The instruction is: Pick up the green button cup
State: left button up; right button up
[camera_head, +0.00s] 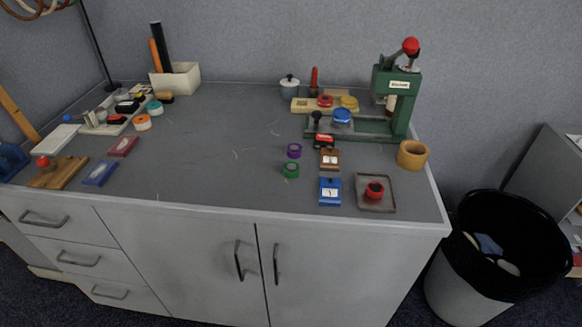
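The green button cup (291,170) is a small, round green piece near the front middle of the grey table top (215,160). It stands free, a little in front of a similar purple cup (294,151), with a small gap between them. Nothing covers it in the head view. Neither of my grippers shows in this view, so nothing of mine is near the cup here.
Right of the cup are a blue box (330,191), a brown box (330,159) and a metal tray (375,205) with a red-knobbed piece. A green press (397,95) stands behind. A trash bin (470,285) is right of the cabinet. The table left of the cup is clear.

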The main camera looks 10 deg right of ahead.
aim_at(291, 169)
jog(key=z, duration=2.3)
jog(key=k, duration=1.05)
jog(key=u, duration=2.25)
